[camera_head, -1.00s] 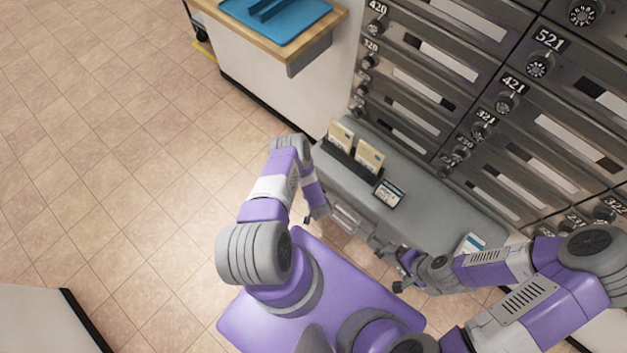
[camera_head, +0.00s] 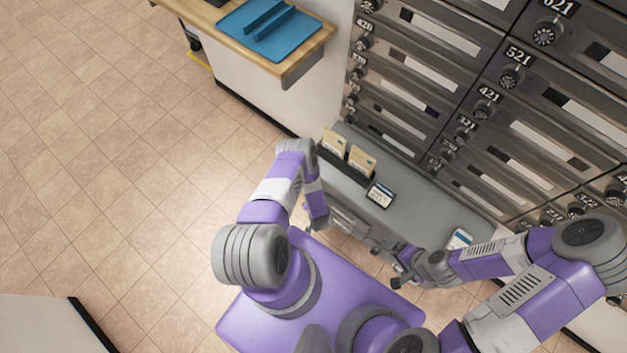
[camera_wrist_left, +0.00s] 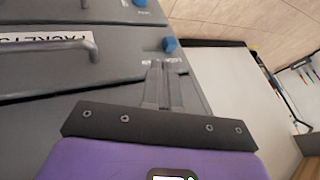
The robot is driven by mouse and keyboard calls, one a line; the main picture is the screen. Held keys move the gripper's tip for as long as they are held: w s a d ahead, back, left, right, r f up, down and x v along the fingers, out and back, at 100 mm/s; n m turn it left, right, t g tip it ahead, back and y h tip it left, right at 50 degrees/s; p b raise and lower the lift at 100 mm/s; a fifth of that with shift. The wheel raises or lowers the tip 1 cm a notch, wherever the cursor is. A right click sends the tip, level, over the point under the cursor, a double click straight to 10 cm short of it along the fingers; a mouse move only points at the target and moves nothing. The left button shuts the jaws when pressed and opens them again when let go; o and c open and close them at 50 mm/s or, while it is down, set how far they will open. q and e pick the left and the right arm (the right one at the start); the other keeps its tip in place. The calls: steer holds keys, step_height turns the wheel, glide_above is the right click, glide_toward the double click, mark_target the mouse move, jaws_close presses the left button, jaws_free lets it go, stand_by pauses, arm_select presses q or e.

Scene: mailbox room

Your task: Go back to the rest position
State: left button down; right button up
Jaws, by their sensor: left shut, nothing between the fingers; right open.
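My left gripper (camera_head: 320,222) hangs low in front of the grey counter, apart from the letters on top. In the left wrist view its fingers (camera_wrist_left: 162,85) are together with nothing between them, in front of a grey drawer cabinet. My right gripper (camera_head: 400,278) is open and empty, low beside the counter's front edge. Both arms are bent in over my purple base. The exact gap between the right fingertips is small in the head view.
A grey counter (camera_head: 415,208) holds a black letter holder (camera_head: 342,162), a small dark-framed card (camera_head: 381,194) and a blue-white item (camera_head: 459,239). Mailboxes (camera_head: 490,110) rise behind. A blue tray (camera_head: 275,32) lies on a wooden-topped counter. A drawer handle (camera_wrist_left: 50,46) is near the left gripper. Floor at left is clear.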

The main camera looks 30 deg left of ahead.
arm_select(q)
steer(key=shift+r, duration=0.1)
steer(key=w+d+r+n+g+h, duration=0.1)
steer(key=d+r+n+h, duration=0.1)
steer(key=d+r+h, duration=0.65)
steer(key=s+d+r+g, duration=0.1)
steer(key=s+d+r, duration=0.1)
steer(key=r, duration=0.3)
steer(key=s+d+r+g, duration=0.1)
steer(key=s+d+r, duration=0.2)
steer(key=r, duration=0.3)
steer(key=s+d+r+g+h, duration=0.1)
steer(key=s+d+r, duration=0.1)
steer(key=s+r, duration=0.2)
steer(key=shift+s+d+r, duration=0.25)
steer(key=shift+d+r, duration=0.1)
steer(key=shift+r, duration=0.6)
